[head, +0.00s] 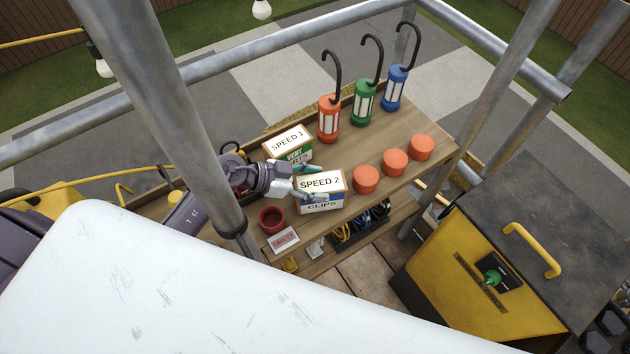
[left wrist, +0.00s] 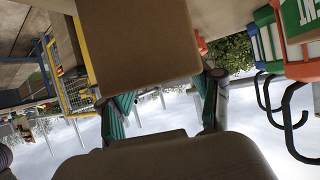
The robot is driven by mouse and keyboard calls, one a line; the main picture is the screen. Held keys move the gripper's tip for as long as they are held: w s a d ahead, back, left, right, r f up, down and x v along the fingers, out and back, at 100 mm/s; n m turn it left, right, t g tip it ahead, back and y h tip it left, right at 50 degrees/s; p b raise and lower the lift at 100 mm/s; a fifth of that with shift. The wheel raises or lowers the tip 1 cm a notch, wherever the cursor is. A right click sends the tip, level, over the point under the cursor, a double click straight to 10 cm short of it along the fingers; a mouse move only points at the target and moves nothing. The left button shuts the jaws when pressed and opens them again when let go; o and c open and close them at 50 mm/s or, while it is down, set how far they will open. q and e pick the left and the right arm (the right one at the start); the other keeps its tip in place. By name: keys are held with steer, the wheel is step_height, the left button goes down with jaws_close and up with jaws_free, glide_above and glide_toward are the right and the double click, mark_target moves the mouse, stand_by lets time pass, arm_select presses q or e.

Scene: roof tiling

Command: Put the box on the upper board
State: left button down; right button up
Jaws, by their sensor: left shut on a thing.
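A white-topped box marked SPEED 2 and CLIPS (head: 320,182) shows in the head view at the wooden upper board (head: 395,135). My left gripper (head: 307,183) reaches in from the left and is shut on this box, with teal fingers at its sides. In the left wrist view the box's plain brown face (left wrist: 140,45) fills the space between the fingers (left wrist: 165,105). I cannot tell whether the box touches the board. Another box, marked SPEED 1 (head: 288,144), stands just behind it. My right gripper is not in view.
Orange (head: 329,118), green (head: 364,102) and blue (head: 395,88) hooked lanterns stand along the back. Three orange cylinders (head: 393,162) stand to the right. A dark red cup (head: 272,219) and small sign (head: 284,239) are near the front. A metal post (head: 165,110) stands left.

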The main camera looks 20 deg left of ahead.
arm_select(q)
steer(key=shift+c, duration=1.1)
jaws_free()
steer(key=shift+f, duration=0.1)
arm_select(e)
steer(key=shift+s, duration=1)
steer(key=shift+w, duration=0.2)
arm_select(q)
steer(key=shift+s+a+r, duration=0.15)
steer(key=shift+a+r, duration=0.05)
steer(key=b+v, duration=0.1)
steer(key=v, duration=1)
steer(key=shift+a, duration=0.2)
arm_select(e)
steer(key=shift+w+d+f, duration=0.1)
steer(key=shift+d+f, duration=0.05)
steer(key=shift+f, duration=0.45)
arm_select(q)
steer(key=shift+s+r, duration=0.1)
steer(key=shift+s, duration=0.05)
